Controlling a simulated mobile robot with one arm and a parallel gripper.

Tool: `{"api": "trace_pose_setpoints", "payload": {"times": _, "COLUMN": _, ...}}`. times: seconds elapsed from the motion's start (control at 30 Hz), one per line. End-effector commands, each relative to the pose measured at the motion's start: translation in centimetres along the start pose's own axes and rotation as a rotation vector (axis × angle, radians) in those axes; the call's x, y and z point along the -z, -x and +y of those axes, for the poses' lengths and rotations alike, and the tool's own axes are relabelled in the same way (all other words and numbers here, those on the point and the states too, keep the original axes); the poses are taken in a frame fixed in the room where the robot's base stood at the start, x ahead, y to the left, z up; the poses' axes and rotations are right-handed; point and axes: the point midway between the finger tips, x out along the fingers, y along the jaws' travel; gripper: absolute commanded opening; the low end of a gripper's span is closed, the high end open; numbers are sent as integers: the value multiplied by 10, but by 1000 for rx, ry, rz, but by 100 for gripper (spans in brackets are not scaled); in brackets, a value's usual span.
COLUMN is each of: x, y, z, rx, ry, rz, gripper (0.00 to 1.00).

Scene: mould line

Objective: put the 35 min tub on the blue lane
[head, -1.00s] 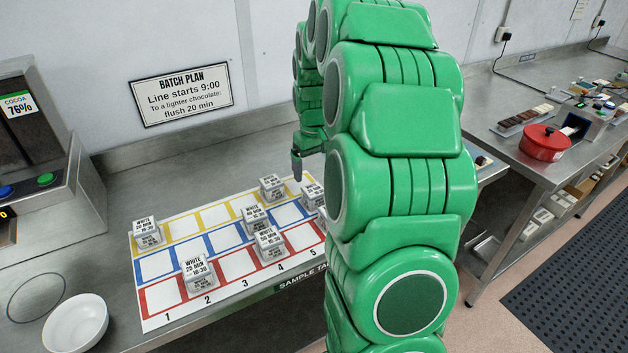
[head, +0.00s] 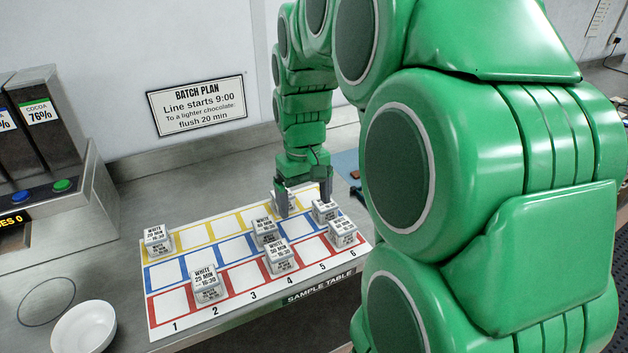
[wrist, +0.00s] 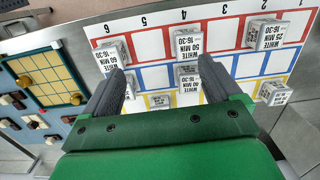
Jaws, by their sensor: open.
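My gripper (head: 283,205) is open, fingers pointing down, over the sample mat's back right part. A small white tub (head: 278,200) on the yellow lane is partly hidden by the fingers; in the wrist view that tub (wrist: 160,101) lies between them, its label too small to read. Another tub (head: 324,210) on the blue lane at column 6 is also unreadable. I cannot tell which is the 35 min tub. The blue lane (head: 201,262) is the middle row and also holds a 40 min tub (head: 265,232) at column 4.
The red lane holds a 25 min tub (head: 207,283), a 50 min tub (head: 280,259) and a 60 min tub (head: 342,233). A 20 min tub (head: 158,240) stands on yellow at column 1. A white bowl (head: 84,328) is front left. Blue columns 1 to 3 and 5 look free.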

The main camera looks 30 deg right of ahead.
Motion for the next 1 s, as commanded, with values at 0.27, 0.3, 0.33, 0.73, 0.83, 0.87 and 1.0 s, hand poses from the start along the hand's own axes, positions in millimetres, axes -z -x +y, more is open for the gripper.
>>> {"api": "trace_pose_setpoints", "payload": {"times": 0.27, "x": -73, "y": 1, "z": -46, "rx": -2, "ry": 4, "rz": -30, "gripper": 91}}
{"api": "trace_pose_setpoints", "payload": {"times": 0.3, "x": -84, "y": 1, "z": -51, "rx": -2, "ry": 3, "rz": -35, "gripper": 91}}
{"api": "trace_pose_setpoints", "payload": {"times": 0.33, "x": -92, "y": 0, "z": -55, "rx": -3, "ry": 2, "rz": -37, "gripper": 91}}
{"api": "trace_pose_setpoints", "payload": {"times": 0.73, "x": -197, "y": -18, "z": -91, "rx": -13, "ry": -17, "rz": -81, "gripper": 91}}
{"api": "trace_pose_setpoints", "payload": {"times": 0.83, "x": -216, "y": -23, "z": -95, "rx": -18, "ry": -25, "rz": -86, "gripper": 91}}
{"api": "trace_pose_setpoints", "payload": {"times": 0.87, "x": -221, "y": -24, "z": -96, "rx": -18, "ry": -26, "rz": -89, "gripper": 91}}
{"api": "trace_pose_setpoints", "payload": {"times": 1.0, "x": -235, "y": -29, "z": -98, "rx": -19, "ry": -32, "rz": -95, "gripper": 91}}
